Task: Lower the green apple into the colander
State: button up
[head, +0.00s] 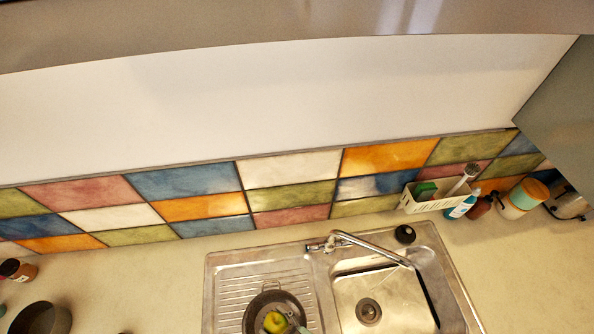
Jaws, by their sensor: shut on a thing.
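The green apple (274,321), yellow-green, shows at the bottom edge of the head view. It appears within the outline of the dark round colander (262,301), which stands on the sink's ribbed drainboard. My gripper (291,320) shows only as a small grey piece at the apple's right side, shut on the apple. The lower part of the colander and most of my gripper are cut off by the frame. I cannot tell whether the apple touches the colander's bottom or hangs above it.
The steel sink (385,297) has an empty basin right of the colander, with a tap (370,246) reaching over it. A cream caddy (436,199) and several bottles stand by the tiled wall. A dark bowl (42,318) and a jar (19,270) stand far left.

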jog(key=shift+w, duration=0.1)
jog(key=shift+w+a, duration=0.35)
jog(key=shift+a, duration=0.15)
dwell(0.6)
notch_tip(320, 180, down, 6)
jog(key=b, duration=0.3)
jog(key=shift+f+b, duration=0.2)
jog(key=shift+b, duration=0.2)
jog(key=shift+f+b, duration=0.3)
jog(key=shift+f, duration=0.15)
dwell(0.9)
jog(key=o, duration=1.3)
